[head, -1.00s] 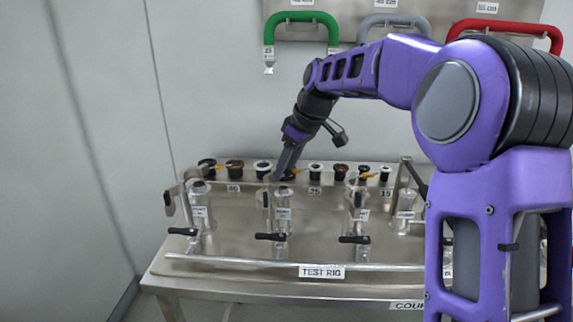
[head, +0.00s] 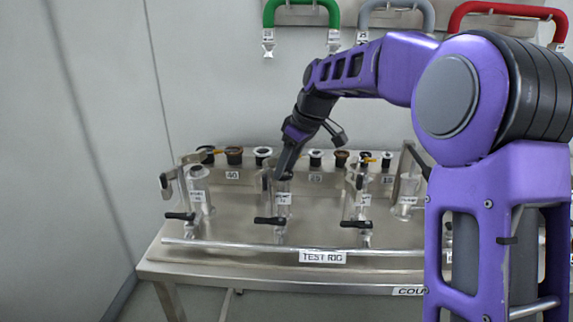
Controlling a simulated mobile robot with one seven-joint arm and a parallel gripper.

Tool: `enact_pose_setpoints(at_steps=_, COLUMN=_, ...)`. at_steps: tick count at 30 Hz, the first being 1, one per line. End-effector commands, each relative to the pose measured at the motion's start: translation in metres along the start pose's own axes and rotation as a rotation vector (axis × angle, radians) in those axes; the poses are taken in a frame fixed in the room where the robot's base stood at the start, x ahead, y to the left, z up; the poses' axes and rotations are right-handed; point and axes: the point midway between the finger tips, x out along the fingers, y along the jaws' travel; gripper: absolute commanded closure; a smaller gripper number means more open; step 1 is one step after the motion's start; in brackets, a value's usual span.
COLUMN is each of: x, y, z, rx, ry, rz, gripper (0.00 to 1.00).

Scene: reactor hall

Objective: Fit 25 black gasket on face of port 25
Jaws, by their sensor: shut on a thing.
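My gripper (head: 279,174) reaches down to the second port from the left on the test rig. It is shut on a small black ring, the black gasket (head: 287,176), which is mostly hidden by the fingers. The gasket is at the top of that upright clear-grey port (head: 283,200). I cannot tell whether it touches the port's face. The port's label is too small to read surely. The rack behind carries a 25 label (head: 315,178).
The rack holds several other gaskets, including a brown one (head: 234,154) and a white-topped one (head: 263,154). Bent clamp arms and black lever handles (head: 270,221) stand around the ports. A front rail (head: 225,249) crosses the test rig. Coloured handles (head: 330,12) hang on the wall.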

Motion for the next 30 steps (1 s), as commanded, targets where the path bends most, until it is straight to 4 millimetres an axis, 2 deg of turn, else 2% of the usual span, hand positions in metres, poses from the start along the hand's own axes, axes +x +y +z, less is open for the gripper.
enact_pose_setpoints(at_steps=3, x=0.000, y=0.000, z=0.000, rx=0.000, ry=0.000, rz=0.000, gripper=0.99)
enact_pose_setpoints(at_steps=4, x=0.000, y=0.000, z=0.000, rx=0.000, ry=0.000, rz=0.000, gripper=0.46)
enact_pose_setpoints(at_steps=9, x=0.000, y=0.000, z=0.000, rx=0.000, ry=0.000, rz=0.000, gripper=0.15)
enact_pose_setpoints(at_steps=10, x=0.000, y=0.000, z=0.000, rx=0.000, ry=0.000, rz=0.000, gripper=0.13)
enact_pose_setpoints(at_steps=21, x=-0.006, y=0.001, z=-0.001, rx=0.000, ry=0.001, rz=0.002, gripper=0.13)
enact_pose_setpoints(at_steps=26, x=-0.032, y=0.001, z=-0.001, rx=0.000, ry=0.003, rz=0.004, gripper=0.13)
enact_pose_setpoints(at_steps=30, x=-0.067, y=0.001, z=-0.001, rx=0.000, ry=0.003, rz=0.005, gripper=0.13)
